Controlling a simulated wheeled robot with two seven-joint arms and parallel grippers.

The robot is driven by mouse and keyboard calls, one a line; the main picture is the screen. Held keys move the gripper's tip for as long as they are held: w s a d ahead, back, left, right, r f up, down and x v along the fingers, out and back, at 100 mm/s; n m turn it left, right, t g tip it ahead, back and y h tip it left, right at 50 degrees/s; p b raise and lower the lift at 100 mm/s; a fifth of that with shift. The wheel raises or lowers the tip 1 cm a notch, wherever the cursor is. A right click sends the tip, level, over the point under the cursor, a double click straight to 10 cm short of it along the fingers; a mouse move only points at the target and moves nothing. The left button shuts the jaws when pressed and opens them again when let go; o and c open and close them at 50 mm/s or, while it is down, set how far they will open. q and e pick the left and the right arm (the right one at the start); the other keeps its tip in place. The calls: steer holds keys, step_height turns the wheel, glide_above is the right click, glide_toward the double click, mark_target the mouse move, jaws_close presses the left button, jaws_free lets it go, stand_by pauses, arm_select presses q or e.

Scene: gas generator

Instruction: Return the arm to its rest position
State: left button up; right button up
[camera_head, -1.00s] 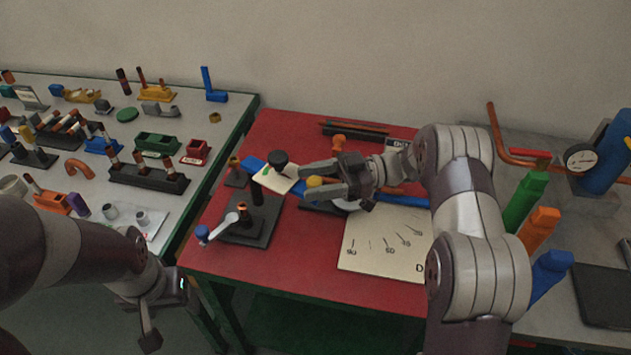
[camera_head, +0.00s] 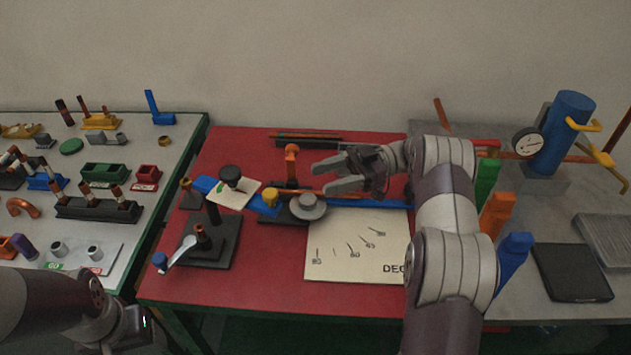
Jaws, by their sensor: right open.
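My right gripper (camera_head: 340,181) is open and empty above the red table (camera_head: 260,270). Its fingers point left, over the back middle of the table, close to an orange upright post (camera_head: 291,165). My right arm comes in from the lower right and crosses the table's right side. My left arm (camera_head: 50,305) shows at the lower left. The left gripper's end (camera_head: 125,328) is partly in view in front of the left table, and its fingers cannot be made out.
A blue bar (camera_head: 375,203) with a grey disc (camera_head: 308,207) and a yellow knob (camera_head: 269,198) lies across the red table. A marked cream board (camera_head: 350,245) lies in front. A black stand with a crank (camera_head: 208,250) is left. Green, orange and blue blocks (camera_head: 515,255) stand right.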

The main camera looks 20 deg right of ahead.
stand_by(0.3)
steer(key=w+a+r+m+t+h+p, duration=0.45)
steer(key=w+r+m+t+h, duration=0.35)
steer(key=w+t, duration=0.5)
steer(key=s+f+m+g+h+p, duration=0.1)
steer(key=s+f+m+g+h, duration=0.1)
steer(key=s, duration=0.9)
steer(key=s+f+m+g+h+p, duration=0.1)
steer(key=s+m+g+h, duration=0.3)
steer(key=s, duration=0.6)
steer(key=s+f+m+g+h+p, duration=0.1)
steer(key=s+f+m+g+h, duration=0.3)
steer(key=s, duration=0.7)
steer(key=shift+s+a+g, duration=0.2)
steer(key=shift+s+g, duration=0.1)
steer(key=shift+g, duration=0.2)
